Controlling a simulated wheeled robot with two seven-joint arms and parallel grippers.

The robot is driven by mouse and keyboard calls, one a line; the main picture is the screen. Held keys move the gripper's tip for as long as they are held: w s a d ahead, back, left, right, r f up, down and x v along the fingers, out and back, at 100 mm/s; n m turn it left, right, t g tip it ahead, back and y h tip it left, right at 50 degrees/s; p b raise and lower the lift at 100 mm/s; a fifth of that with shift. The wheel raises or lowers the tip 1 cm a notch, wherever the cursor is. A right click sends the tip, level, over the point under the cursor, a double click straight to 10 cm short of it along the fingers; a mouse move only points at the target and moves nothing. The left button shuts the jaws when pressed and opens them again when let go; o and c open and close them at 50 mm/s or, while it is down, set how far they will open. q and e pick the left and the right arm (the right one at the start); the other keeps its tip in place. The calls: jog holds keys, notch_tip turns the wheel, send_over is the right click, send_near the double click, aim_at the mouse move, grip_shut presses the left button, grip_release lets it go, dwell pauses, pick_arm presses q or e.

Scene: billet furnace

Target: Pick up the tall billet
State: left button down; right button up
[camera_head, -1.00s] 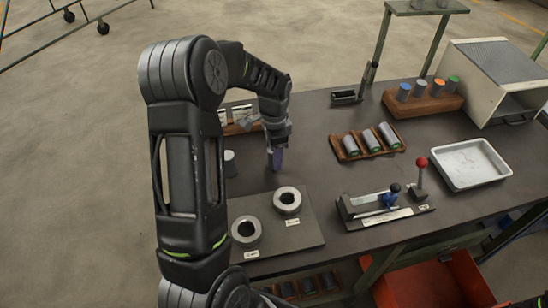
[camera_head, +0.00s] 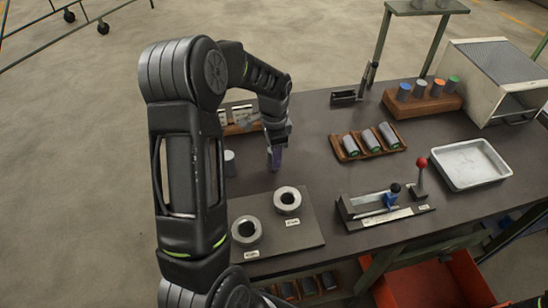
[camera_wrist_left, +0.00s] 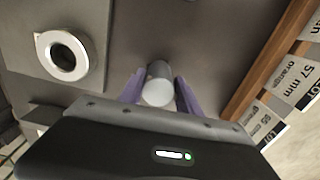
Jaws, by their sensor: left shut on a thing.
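My left gripper (camera_head: 275,158) points down over the dark bench, beyond the two rings. Its purple fingers are shut on a plain grey cylinder, the tall billet (camera_wrist_left: 158,84), which shows between them in the left wrist view. In the head view the fingers and wrist mostly hide this billet. I cannot tell whether its foot touches the bench. Another grey billet (camera_head: 229,163) stands upright on the bench to the left of the gripper, apart from it. My right gripper is not in view.
Two steel rings (camera_head: 287,200) lie on a dark plate near the front left. A wooden rack (camera_head: 345,154) with lying billets, a lever fixture (camera_head: 360,213) and a metal tray (camera_head: 445,178) are to the right. A labelled wooden holder (camera_wrist_left: 268,70) is close to the gripper.

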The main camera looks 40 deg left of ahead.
pick_arm(q)
jog(key=shift+r+p, duration=0.5)
jog(key=shift+r, duration=0.15)
notch_tip(320, 180, up, 4)
jog(key=shift+r+p, duration=0.1)
jog(key=shift+p, duration=0.7)
jog(key=shift+r, duration=2.3)
jog(key=shift+d, duration=0.1)
